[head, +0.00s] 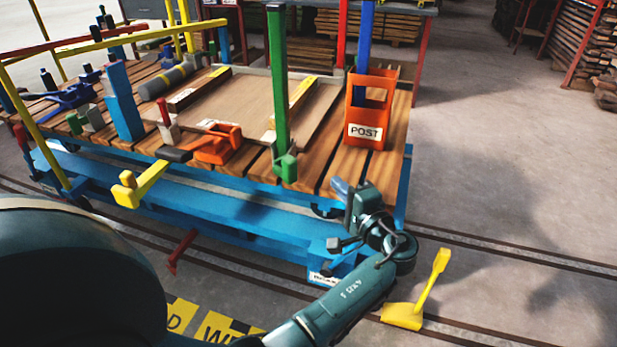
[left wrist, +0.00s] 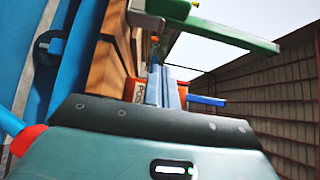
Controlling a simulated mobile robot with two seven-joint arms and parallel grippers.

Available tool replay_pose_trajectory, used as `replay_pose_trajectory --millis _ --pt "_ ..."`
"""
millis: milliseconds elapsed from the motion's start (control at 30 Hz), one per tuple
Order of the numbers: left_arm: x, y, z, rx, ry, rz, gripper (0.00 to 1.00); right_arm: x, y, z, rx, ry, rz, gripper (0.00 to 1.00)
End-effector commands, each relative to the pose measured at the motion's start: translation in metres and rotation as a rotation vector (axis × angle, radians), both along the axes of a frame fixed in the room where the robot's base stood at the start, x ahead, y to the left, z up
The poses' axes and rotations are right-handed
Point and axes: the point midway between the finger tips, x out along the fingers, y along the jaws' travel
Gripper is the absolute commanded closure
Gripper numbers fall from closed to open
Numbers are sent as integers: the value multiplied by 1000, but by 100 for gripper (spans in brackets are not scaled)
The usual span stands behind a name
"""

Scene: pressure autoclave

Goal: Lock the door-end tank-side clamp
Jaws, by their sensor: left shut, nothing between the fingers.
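My left gripper (head: 343,190) is in front of the cart's near right corner, beside the deck edge and below the orange POST holder (head: 370,128). Its blue-grey fingers also show in the left wrist view (left wrist: 163,85), shut and empty. A green clamp (head: 285,163) with a tall upright green bar (head: 277,80) stands at the deck's near edge, left of my gripper and apart from it. An orange clamp (head: 218,145) with a dark grip lies further left. I cannot tell which clamp is the door-end tank-side one. My right gripper is not in view.
The cart's wooden deck (head: 335,180) sits on a blue frame (head: 230,205). A yellow lever (head: 140,185) juts out from the near side. A yellow shovel-like tool (head: 430,290) lies on the floor at right. The floor right of the cart is mostly clear.

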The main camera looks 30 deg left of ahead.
Motion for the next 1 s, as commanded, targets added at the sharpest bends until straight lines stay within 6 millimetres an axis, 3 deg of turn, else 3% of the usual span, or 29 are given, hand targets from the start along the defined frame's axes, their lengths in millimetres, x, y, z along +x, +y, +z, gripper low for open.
replay_pose_trajectory --millis 433,900,1000 --pt "5 8 0 2 -1 0 100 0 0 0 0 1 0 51" --pt "53 89 0 3 -2 1 100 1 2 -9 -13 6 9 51" --pt "34 90 1 -1 1 -1 100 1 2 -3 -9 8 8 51"
